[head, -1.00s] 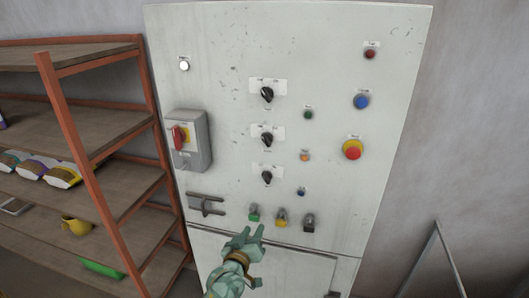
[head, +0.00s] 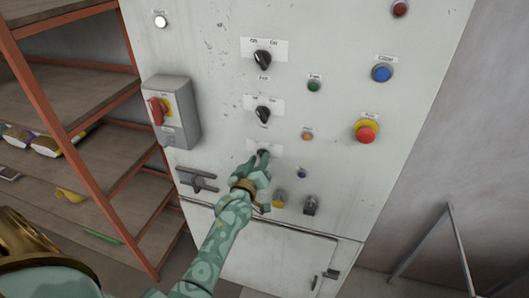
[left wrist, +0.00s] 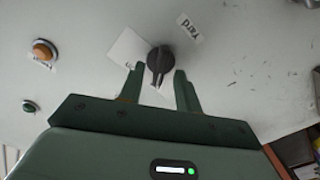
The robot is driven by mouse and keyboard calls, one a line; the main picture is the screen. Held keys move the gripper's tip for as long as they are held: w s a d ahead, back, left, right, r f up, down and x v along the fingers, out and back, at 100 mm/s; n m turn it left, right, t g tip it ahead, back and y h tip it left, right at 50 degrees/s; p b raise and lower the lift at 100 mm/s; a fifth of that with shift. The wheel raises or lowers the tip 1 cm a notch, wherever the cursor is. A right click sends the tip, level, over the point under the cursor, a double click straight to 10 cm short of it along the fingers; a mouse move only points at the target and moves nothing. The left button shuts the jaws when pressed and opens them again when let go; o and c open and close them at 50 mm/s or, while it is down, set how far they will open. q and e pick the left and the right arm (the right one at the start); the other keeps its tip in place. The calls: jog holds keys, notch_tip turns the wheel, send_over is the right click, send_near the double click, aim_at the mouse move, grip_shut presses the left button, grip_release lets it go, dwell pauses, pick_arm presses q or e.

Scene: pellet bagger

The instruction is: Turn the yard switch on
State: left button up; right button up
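The yard switch is a black rotary knob (left wrist: 159,62) on a white plate, with a label that seems to read "Yard" (left wrist: 189,29) beside it in the left wrist view. In the head view it is the lowest of three knobs on the grey cabinet (head: 225,130), and its knob (head: 263,153) is partly hidden by my gripper. My left gripper (head: 258,162) is in front of it. In the left wrist view the open fingers (left wrist: 159,80) stand on either side of the knob, with a gap at each side. My right gripper is not in view.
Two more black knobs, an upper (head: 263,59) and a middle one (head: 263,113), sit above. A red-handled switch box (head: 172,112) juts out at left. A red stop button (head: 366,131) and small orange button (head: 307,135) are at right. A shelf rack (head: 60,110) stands left.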

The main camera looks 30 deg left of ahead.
pick_arm(q)
jog(key=shift+w+a, duration=0.1)
jog(key=shift+w, duration=0.25)
jog(key=shift+s, duration=0.1)
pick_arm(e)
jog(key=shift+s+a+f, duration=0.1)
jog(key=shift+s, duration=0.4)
pick_arm(q)
jog(key=c, duration=0.3)
grip_shut()
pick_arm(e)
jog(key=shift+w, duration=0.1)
